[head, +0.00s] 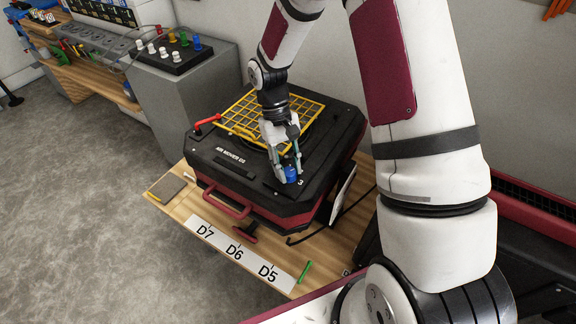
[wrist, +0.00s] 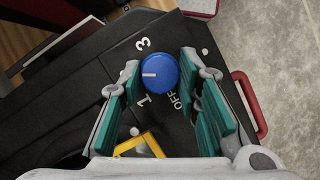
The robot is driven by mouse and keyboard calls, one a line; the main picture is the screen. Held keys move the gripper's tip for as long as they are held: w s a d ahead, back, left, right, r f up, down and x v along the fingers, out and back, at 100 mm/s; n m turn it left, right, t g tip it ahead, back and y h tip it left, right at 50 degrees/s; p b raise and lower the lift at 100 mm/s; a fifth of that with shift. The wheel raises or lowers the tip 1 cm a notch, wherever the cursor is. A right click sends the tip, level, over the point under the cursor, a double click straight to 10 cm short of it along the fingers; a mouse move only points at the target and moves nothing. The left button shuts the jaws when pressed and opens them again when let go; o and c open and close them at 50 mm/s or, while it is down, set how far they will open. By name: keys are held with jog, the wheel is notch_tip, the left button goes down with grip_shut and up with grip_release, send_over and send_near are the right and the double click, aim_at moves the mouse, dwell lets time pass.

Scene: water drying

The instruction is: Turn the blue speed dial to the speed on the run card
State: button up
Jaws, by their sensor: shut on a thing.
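The blue speed dial (head: 291,174) sits on the top front-right corner of the black AIR MOVER 03 machine (head: 235,175). In the wrist view the dial (wrist: 159,71) has a white pointer line aimed left, between the printed 1 and 3. OFF is printed below right; any mark at the pointer's tip is hidden by the left finger. My gripper (head: 287,172) reaches down from above, its teal-padded fingers closed on both sides of the dial. A white card (head: 344,192) stands at the machine's right side; its writing cannot be read from here.
A yellow grille (head: 272,117) and a red lever (head: 206,121) lie on the machine top. Labels D7, D6 and D5 (head: 238,251) run along the wooden board's front, near a green stick (head: 305,271). Open floor lies left.

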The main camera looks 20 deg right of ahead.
jog(key=o, duration=1.1)
jog(key=shift+o, duration=0.2)
jog(key=v, duration=1.2)
